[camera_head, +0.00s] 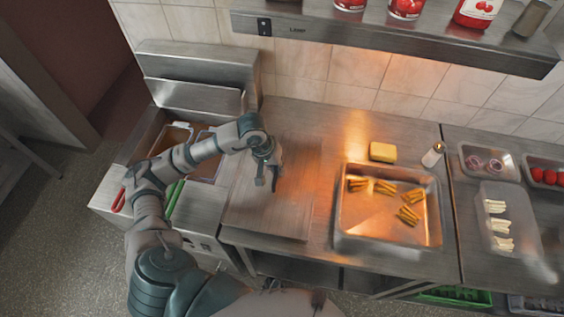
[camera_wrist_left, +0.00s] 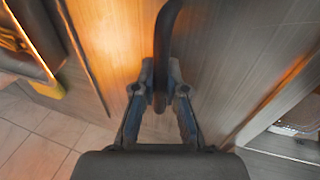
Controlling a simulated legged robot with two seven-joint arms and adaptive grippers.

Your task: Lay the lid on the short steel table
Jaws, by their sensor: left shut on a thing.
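The lid (camera_head: 298,205) is a flat, brushed steel panel at the left end of the short steel table (camera_head: 350,125), beside the fryer. In the left wrist view the lid (camera_wrist_left: 215,65) fills the middle, with a dark curved handle (camera_wrist_left: 162,45) standing on it. My left gripper (camera_head: 268,181) is over the lid, its fingers (camera_wrist_left: 160,85) shut around the handle. I cannot tell whether the lid's underside touches the table. The gripper and forearm hide part of the lid. My right gripper is not in view.
A steel tray (camera_head: 345,215) with several piles of fries stands right of the lid, near a yellow block (camera_head: 383,151) and a shaker (camera_head: 433,155). The fryer (camera_head: 140,150) with baskets is at left.

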